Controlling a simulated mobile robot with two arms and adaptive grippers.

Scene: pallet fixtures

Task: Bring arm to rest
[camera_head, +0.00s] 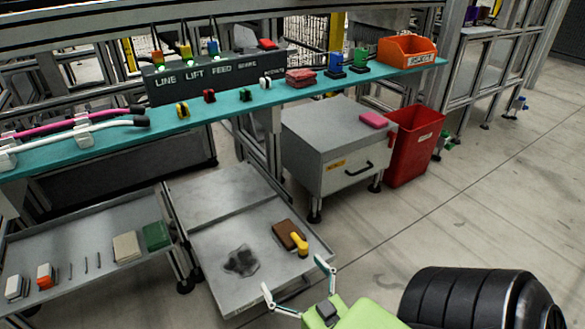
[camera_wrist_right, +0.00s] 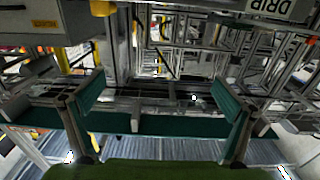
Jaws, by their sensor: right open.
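My right gripper (camera_head: 293,273) is at the bottom centre of the head view, on a lime-green wrist, its two thin fingers spread apart with nothing between them. It appears over the front edge of the grey tray cart (camera_head: 215,279). In the right wrist view the right gripper (camera_wrist_right: 158,97) shows two green-padded fingers, wide apart and empty. My left gripper is not in the head view.
The grey cart carries a dark stain (camera_head: 241,261) and a brown block with a yellow handle (camera_head: 287,233). A teal shelf (camera_head: 222,106) stands behind. A grey cabinet (camera_head: 335,150) and red bin (camera_head: 412,150) stand beyond. Floor at right (camera_head: 480,210) is clear.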

